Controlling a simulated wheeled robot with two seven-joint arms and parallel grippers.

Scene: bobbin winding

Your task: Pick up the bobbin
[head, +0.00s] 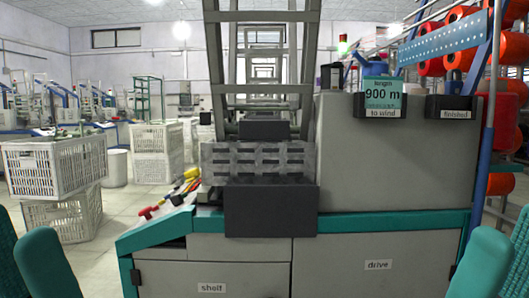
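I cannot pick out a separate bobbin for certain. A dark bin labelled "to wind" (381,112) sits on the front edge of the grey machine top, behind a teal card reading "900 m" (382,91); its inside is hidden. A second dark bin labelled "finished" (455,108) is to its right, and its contents are not visible. Teal parts of my arms show at the lower left and lower right corners. Neither gripper is in view.
The grey winding machine (400,165) with a teal ledge fills the centre and right. A slotted grey block (258,158) stands at its middle. Red cones (462,51) hang on a rack at right. White crates (62,168) stand at left, with open floor between.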

